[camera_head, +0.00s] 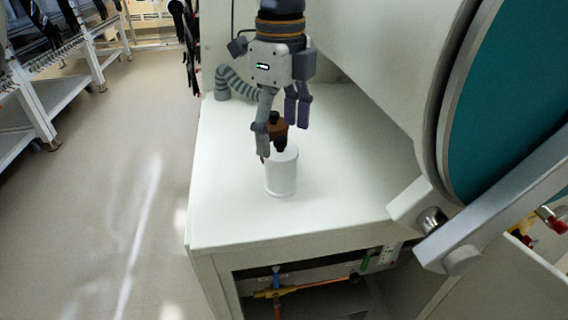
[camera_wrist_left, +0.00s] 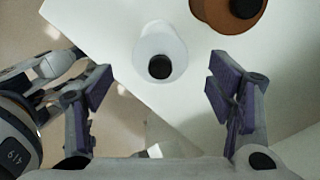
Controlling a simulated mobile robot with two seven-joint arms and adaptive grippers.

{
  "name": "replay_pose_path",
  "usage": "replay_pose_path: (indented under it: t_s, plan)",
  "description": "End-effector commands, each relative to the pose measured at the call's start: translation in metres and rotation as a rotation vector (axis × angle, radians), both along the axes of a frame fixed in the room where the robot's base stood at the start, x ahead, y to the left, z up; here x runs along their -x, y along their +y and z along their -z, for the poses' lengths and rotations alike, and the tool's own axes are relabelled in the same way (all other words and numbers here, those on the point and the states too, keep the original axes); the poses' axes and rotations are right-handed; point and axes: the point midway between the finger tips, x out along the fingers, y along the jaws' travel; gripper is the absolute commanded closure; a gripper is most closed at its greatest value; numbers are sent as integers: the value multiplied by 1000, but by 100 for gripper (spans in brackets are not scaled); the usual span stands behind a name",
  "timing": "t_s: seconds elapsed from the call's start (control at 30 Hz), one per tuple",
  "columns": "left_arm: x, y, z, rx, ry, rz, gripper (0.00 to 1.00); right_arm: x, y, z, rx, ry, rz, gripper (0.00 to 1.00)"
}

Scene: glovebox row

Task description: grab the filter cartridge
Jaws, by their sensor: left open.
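The filter cartridge appears to be the white cylinder (camera_head: 281,174) standing upright on the white table, with a black fitting on its top. It also shows in the left wrist view as a white body (camera_wrist_left: 160,40) with a black round end, between and beyond the finger lines. My left gripper (camera_head: 283,133) is open and empty, above and just behind the cylinder; one finger overlaps its far left edge in the head view. I cannot tell whether they touch. In the wrist view the fingers (camera_wrist_left: 158,84) are spread wide. My right gripper is not in view.
A brown bottle (camera_head: 277,124) with a black cap stands close behind the cylinder, partly hidden by my left fingers. A grey ribbed hose (camera_head: 238,84) lies at the table's back left. The large glovebox door (camera_head: 520,95) hangs at right. The white tabletop (camera_head: 228,215) is clear in front.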

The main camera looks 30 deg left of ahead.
Motion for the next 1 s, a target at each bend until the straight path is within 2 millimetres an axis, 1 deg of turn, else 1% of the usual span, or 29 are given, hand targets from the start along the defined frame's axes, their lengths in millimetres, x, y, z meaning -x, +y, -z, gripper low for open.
replay_pose_path:
  t_s: [0.03, 0.13, 0.3, 0.33, 0.43, 0.6, 0.63, 0.67, 0.7, 0.77, 0.8, 0.87, 1.0]
  plan:
    - [0, 0, 7, 0, 3, 1, 25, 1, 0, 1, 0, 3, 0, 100]
    - [1, 1, 21, 1, 4, 2, 25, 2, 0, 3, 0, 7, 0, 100]
    - [3, 2, 54, 0, 5, 2, 25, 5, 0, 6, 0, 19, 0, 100]
    - [3, 2, 58, 0, 5, 1, 25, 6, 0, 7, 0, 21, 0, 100]
    - [3, 2, 63, 1, 0, 1, 25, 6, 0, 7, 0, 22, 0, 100]
    - [3, 2, 62, 0, -3, 1, 25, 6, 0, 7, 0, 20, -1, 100]
    - [3, 2, 62, 0, -3, 1, 30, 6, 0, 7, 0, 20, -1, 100]
    - [3, 2, 62, 0, -2, 1, 36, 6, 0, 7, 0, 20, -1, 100]
    - [3, 2, 62, 0, -2, 1, 45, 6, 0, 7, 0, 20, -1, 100]
    - [3, 2, 62, 0, -2, 1, 59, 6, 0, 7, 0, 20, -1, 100]
    - [3, 2, 62, 0, -2, 1, 68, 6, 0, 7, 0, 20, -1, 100]
    - [3, 2, 62, 0, -2, 1, 80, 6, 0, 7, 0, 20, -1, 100]
    - [3, 2, 62, 0, -2, 1, 80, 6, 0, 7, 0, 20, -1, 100]
